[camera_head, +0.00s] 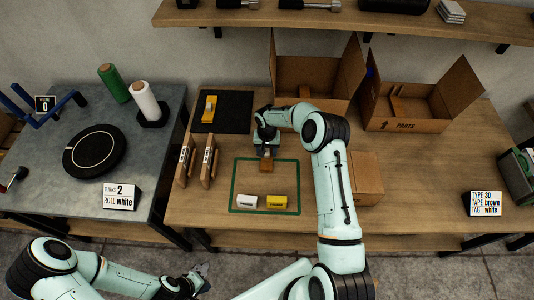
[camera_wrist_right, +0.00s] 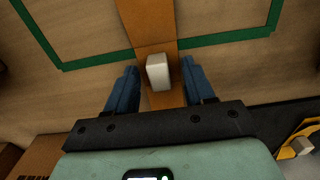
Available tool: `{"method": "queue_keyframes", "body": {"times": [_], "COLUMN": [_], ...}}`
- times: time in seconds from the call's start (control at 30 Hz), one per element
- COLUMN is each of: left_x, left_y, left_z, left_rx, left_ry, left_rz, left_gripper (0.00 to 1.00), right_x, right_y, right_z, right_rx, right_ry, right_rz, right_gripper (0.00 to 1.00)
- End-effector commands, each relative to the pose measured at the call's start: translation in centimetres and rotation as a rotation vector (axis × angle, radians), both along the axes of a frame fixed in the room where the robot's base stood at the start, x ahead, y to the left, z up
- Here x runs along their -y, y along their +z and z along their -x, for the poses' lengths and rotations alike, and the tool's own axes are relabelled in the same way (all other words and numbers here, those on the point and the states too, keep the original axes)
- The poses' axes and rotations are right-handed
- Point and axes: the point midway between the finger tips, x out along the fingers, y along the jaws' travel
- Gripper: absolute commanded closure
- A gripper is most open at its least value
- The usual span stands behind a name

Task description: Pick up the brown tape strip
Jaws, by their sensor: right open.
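A brown strip (camera_wrist_right: 148,25) runs down the middle of the right wrist view, with a small white block (camera_wrist_right: 158,72) on or over it. My right gripper (camera_wrist_right: 160,78) is open, its two blue fingers on either side of the white block and the strip, with gaps visible. In the head view, my right gripper (camera_head: 266,158) points down at the back of the green outline (camera_head: 234,185), over a small brown piece (camera_head: 266,167). I cannot tell how high the fingers are above the table. My left gripper (camera_head: 200,279) is away at the front edge; its jaws are unclear.
A white block (camera_head: 247,202) and a yellow block (camera_head: 277,202) lie inside the outline. Brown boards (camera_head: 207,166) stand to the left, near a black mat (camera_head: 233,113) with a yellow tool (camera_head: 209,109).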

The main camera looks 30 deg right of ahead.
Motion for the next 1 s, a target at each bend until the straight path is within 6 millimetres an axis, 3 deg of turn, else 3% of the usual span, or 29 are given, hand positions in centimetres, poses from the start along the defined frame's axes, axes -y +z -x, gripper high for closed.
{"method": "queue_keyframes", "body": {"times": [0.27, 0.4, 0.43, 0.83, 1.0], "left_x": [0.0, 0.0, 0.0, 0.0, 0.0], "left_y": [0.0, 0.0, 0.0, 0.0, -0.2], "left_z": [0.0, 0.0, 0.0, 0.0, 0.2], "left_rx": [0.000, 0.000, 0.000, 0.000, -0.002], "left_ry": [0.000, 0.000, 0.000, 0.000, 0.000], "left_rz": [0.000, 0.000, 0.000, 0.000, 0.000], "left_gripper": [1.00, 1.00, 1.00, 1.00, 1.00], "right_x": [0.0, 0.0, 0.0, 0.0, 0.0], "right_y": [-0.3, -0.3, -0.3, -0.3, 0.9], "right_z": [0.0, 0.0, 0.0, 0.1, 0.0], "right_rx": [0.001, 0.001, 0.001, -0.001, 0.001], "right_ry": [0.000, 0.000, 0.000, 0.000, 0.001], "right_rz": [0.001, 0.001, 0.001, 0.000, 0.002], "right_gripper": [0.50, 0.96, 1.00, 1.00, 1.00]}}
